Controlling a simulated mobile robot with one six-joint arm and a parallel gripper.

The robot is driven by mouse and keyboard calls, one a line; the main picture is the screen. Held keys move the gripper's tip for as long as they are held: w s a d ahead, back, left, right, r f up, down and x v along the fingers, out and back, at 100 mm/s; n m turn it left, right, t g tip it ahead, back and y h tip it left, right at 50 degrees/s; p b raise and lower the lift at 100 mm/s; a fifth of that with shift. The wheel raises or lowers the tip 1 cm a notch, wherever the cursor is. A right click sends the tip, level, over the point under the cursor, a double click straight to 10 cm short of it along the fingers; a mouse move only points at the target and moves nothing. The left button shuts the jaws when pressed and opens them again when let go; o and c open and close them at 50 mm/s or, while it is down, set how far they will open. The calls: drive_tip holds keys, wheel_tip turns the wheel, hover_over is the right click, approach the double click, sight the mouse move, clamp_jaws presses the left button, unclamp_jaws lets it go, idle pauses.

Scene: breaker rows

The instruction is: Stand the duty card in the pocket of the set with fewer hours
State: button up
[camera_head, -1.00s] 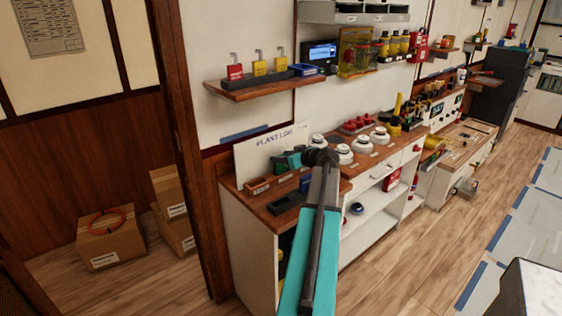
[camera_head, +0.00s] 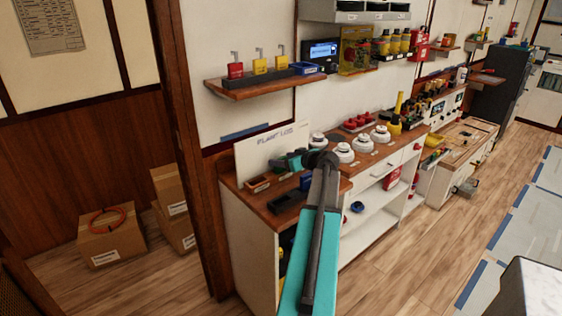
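My arm reaches up over the left end of the wooden counter (camera_head: 262,207). My gripper (camera_head: 281,164) is small and partly hidden by my own wrist, in front of a white board (camera_head: 262,147) with handwriting. Whether its fingers are open or hold anything cannot be told. Below it on the counter are a small brown tray (camera_head: 258,184), a dark tray (camera_head: 287,201) and a blue item (camera_head: 305,183). I cannot make out the duty card, its pockets or any hours figures at this size.
Several white round devices (camera_head: 346,153) stand on the counter to the right of my arm. A wooden shelf (camera_head: 262,87) with padlocks hangs above. Cardboard boxes (camera_head: 110,239) lie on the floor at left.

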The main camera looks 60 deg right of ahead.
drive_tip(key=shift+r+p, duration=0.2)
drive_tip(key=shift+p, duration=0.1)
drive_tip(key=b+v, duration=0.2)
drive_tip(key=v, duration=1)
drive_tip(key=shift+b, duration=0.35)
idle(0.3)
